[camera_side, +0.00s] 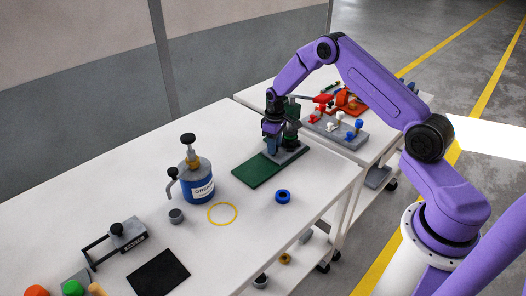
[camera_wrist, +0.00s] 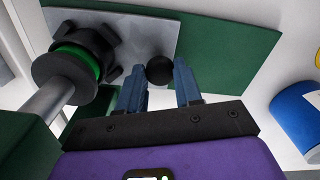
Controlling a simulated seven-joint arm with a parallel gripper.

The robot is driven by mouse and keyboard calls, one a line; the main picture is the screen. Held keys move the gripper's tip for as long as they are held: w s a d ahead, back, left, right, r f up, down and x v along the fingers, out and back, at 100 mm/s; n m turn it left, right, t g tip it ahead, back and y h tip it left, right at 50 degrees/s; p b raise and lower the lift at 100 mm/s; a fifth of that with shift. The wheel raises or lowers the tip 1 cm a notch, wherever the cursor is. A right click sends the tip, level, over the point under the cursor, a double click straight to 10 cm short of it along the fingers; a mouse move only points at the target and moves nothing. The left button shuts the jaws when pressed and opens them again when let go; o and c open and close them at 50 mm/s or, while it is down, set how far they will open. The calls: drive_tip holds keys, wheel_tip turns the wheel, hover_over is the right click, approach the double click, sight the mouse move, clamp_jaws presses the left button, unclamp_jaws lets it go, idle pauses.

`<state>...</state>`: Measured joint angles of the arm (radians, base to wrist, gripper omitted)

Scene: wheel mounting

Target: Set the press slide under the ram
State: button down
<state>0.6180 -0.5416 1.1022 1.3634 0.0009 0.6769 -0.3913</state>
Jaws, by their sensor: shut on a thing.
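The green press stands at the back of the white table in the side view, with its long green base (camera_side: 258,172) reaching toward the left front. The slide is a flat grey plate (camera_wrist: 140,30) with a black ball knob (camera_wrist: 160,69); it also shows beside my gripper in the side view (camera_side: 294,153). My gripper (camera_side: 272,149) points down at the press, its blue-grey fingers (camera_wrist: 161,85) closed around the knob in the wrist view. The press ram (camera_wrist: 68,70), with a black lobed hub and green ring, is left of the knob. The plate reaches toward and appears partly beneath it; exact alignment is unclear.
A blue ring (camera_side: 283,196) lies right of the base. A blue grease can (camera_side: 196,182), a yellow circle (camera_side: 222,214) and a grey cup (camera_side: 176,216) are to the left. A second table (camera_side: 355,152) holds red and grey fixtures.

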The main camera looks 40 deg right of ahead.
drive_tip(key=shift+d, duration=0.4)
drive_tip(key=c, duration=0.8)
unclamp_jaws()
drive_tip(key=shift+o, duration=0.2)
drive_tip(key=shift+a, duration=0.1)
drive_tip(key=shift+r, duration=0.1)
drive_tip(key=shift+r, duration=0.25)
wheel_tip(320, 180, up, 17)
drive_tip(key=shift+f, duration=0.15)
